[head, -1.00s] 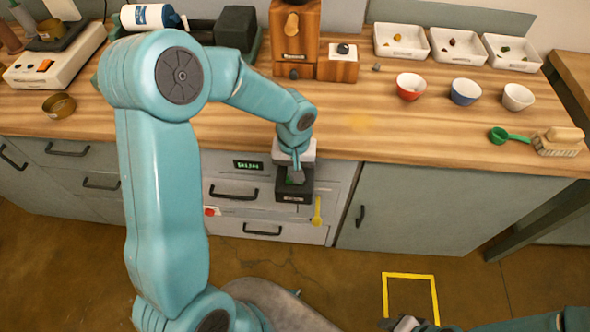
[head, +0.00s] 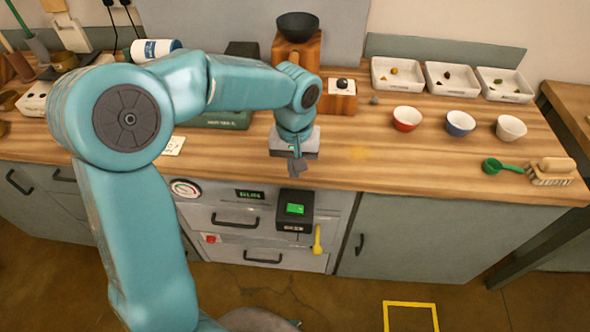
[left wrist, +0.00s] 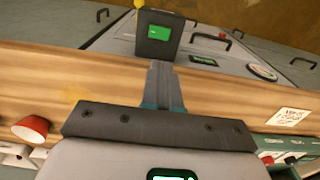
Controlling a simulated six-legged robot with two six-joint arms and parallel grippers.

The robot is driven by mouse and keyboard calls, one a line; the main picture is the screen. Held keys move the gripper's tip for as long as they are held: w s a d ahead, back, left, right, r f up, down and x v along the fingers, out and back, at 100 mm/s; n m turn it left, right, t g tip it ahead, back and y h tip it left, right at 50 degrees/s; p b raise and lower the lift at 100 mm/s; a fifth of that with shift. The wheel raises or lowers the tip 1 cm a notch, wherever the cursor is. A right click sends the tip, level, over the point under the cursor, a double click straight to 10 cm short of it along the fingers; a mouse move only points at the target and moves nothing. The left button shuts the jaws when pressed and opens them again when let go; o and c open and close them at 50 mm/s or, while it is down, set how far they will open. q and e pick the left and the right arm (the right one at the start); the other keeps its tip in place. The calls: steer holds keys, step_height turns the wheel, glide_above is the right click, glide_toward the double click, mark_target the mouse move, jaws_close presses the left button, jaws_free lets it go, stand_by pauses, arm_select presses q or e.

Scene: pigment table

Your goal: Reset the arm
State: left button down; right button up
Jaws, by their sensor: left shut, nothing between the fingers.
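My left arm comes in from the left in the head view, and its gripper (head: 297,168) hangs over the front edge of the wooden counter (head: 350,175). The gripper is shut and empty, with its fingers pointing down. Below it, on the grey cabinet front, is a black box with a green screen (head: 295,209). The box also shows in the left wrist view (left wrist: 158,40), beyond the closed fingers (left wrist: 163,85). The gripper is apart from the box. My right gripper is not in view.
Red (head: 407,119), blue (head: 460,123) and white (head: 511,128) bowls stand on the counter at right, with white trays (head: 397,75) behind. A wooden grinder (head: 297,50) stands behind my gripper. A green scoop (head: 503,166) and brush (head: 553,170) lie far right. A yellow lever (head: 317,240) hangs beside the box.

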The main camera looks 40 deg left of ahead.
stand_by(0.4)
arm_select(q)
steer(key=d+f+m+h, duration=0.2)
steer(key=d+f, duration=0.4)
steer(key=f, duration=0.4)
steer(key=s+d+f+m+h, duration=0.1)
steer(key=s+d+f, duration=0.4)
steer(key=s+f, duration=0.2)
steer(key=s+d+f+m+h, duration=0.1)
steer(key=s+d+f, duration=0.4)
steer(key=f, duration=0.6)
steer(key=shift+s+d, duration=0.2)
steer(key=shift+s, duration=1)
steer(key=shift+a+f, duration=0.1)
